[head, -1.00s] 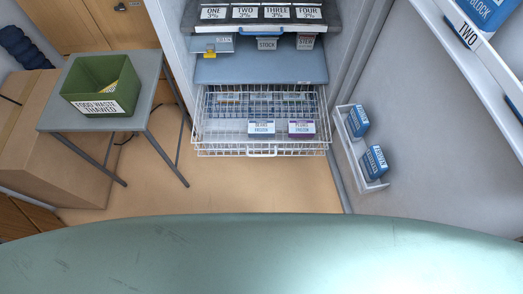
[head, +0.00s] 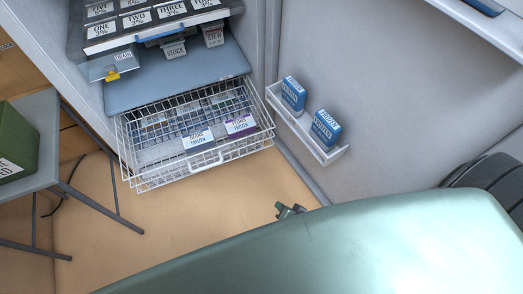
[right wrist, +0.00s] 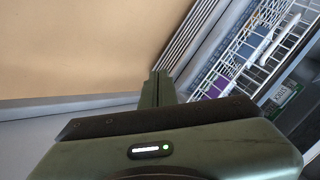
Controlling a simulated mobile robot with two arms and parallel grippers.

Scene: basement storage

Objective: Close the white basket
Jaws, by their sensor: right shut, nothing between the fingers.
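The white wire basket (head: 205,163) is pulled out at the bottom of the open cabinet in the head view, with a handle on its front rim. It holds several labelled packs, among them a white and blue one (head: 198,138) and a purple one (head: 240,124). The basket (right wrist: 235,82) also shows at the right of the right wrist view. My right gripper (head: 291,209) is below and right of the basket in the head view, apart from it. Its fingers (right wrist: 158,84) are together and empty. My left gripper is not in view.
A blue-grey shelf (head: 180,78) is above the basket. The open door at right has a white bin (head: 318,150) with blue boxes (head: 326,130). A grey table (head: 40,110) with a green bin (head: 15,140) is at left. The floor (head: 190,225) before the basket is clear.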

